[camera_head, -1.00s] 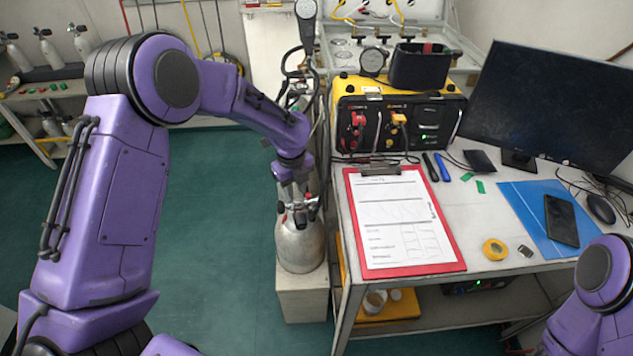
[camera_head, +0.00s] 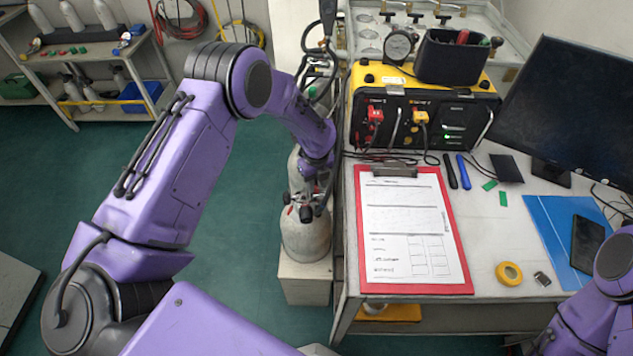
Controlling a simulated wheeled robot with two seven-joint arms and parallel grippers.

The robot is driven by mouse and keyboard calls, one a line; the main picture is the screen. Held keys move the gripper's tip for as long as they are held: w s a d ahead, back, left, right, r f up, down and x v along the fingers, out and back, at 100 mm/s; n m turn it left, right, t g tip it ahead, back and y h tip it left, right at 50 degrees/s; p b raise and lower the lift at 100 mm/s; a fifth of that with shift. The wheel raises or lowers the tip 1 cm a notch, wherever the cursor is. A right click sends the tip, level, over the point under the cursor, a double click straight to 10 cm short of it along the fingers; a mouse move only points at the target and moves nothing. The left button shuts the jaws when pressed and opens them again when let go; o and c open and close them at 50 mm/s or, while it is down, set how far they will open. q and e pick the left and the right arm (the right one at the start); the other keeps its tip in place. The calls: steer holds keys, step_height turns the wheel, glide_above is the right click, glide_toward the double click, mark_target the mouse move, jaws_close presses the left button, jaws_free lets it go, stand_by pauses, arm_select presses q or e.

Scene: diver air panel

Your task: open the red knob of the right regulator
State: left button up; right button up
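A grey gas cylinder (camera_head: 305,238) stands upright beside the table's left edge. Its valve (camera_head: 306,212) has dark fittings and small red parts; which red part is the regulator's knob is too small to tell. My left gripper (camera_head: 311,187) points down at the valve from above, very close to it. Its fingers are small and dark against the fittings, so I cannot tell whether they touch anything or how far apart they are. Another grey cylinder (camera_head: 295,165) shows partly behind my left wrist. My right arm is at the lower right edge, its gripper out of view.
The table holds a red clipboard (camera_head: 467,280), a yellow-black panel box (camera_head: 470,105), a monitor (camera_head: 565,105), yellow tape (camera_head: 509,273) and a blue folder (camera_head: 545,225). Dark hoses hang behind the cylinders. Green floor (camera_head: 60,190) is open to the left.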

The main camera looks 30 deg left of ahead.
arm_select(q)
steer(key=shift+s+a+f, duration=0.1)
steer(key=shift+f, duration=0.45)
jaws_close()
steer(key=shift+n, duration=0.4)
steer(key=n, duration=0.3)
steer(key=shift+n, duration=0.4)
steer(key=n, duration=0.4)
steer(key=shift+n, duration=0.3)
steer(key=n, duration=1.2)
